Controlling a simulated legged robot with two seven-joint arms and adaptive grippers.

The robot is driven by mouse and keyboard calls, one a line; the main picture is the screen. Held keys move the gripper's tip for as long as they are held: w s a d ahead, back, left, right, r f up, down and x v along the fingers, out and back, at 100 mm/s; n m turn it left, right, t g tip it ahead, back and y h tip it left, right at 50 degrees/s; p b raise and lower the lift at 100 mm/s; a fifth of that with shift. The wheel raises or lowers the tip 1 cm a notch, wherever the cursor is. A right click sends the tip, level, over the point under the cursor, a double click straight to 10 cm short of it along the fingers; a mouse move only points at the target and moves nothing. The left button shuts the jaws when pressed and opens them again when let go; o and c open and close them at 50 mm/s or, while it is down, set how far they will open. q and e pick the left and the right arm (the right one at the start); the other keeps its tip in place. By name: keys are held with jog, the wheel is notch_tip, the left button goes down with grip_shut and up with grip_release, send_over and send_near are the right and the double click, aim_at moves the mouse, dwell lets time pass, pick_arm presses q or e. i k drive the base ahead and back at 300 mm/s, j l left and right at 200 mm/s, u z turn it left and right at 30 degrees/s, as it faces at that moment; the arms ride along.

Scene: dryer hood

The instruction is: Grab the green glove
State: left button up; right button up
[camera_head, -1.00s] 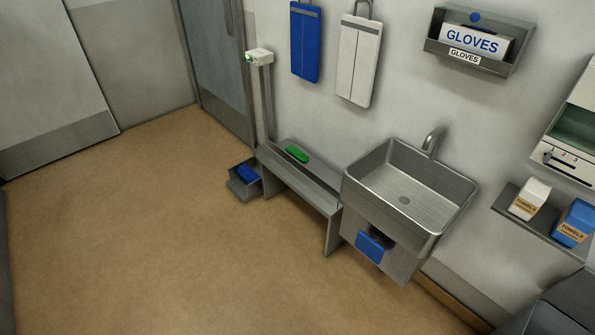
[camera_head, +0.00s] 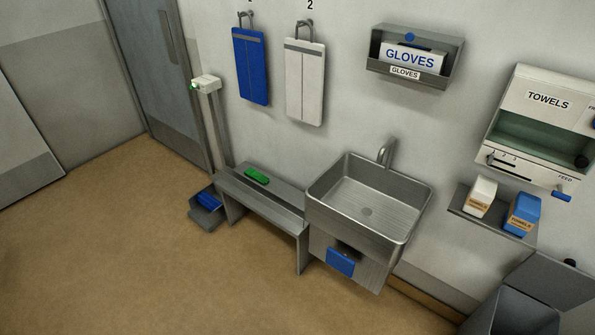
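A small green object (camera_head: 256,176), which may be the green glove, lies on top of a low grey bench (camera_head: 278,196) left of the sink. It is too small to tell its exact shape. A grey wall box labelled GLOVES (camera_head: 415,57) hangs above the sink, with a blue round piece at its top. No green glove shows in it. Neither of my grippers is in view.
A steel sink (camera_head: 329,193) with a blue pedal stands right of the bench. A low tray (camera_head: 205,217) with a blue item is on the floor. A towel dispenser (camera_head: 540,102) and a bin (camera_head: 510,314) are at right. Brown floor is clear at left.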

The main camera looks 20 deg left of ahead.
aim_at(250, 172)
jog(key=i+j+z, duration=0.2)
jog(key=j, duration=0.2)
jog(key=i+j+z, duration=0.2)
jog(key=j, duration=0.2)
jog(key=i+j+z, duration=0.2)
jog(key=j, duration=0.25)
jog(key=j+z, duration=0.25)
jog(key=j, duration=0.2)
jog(key=i+j+z, duration=0.2)
jog(key=j, duration=0.3)
jog(key=k, duration=0.05)
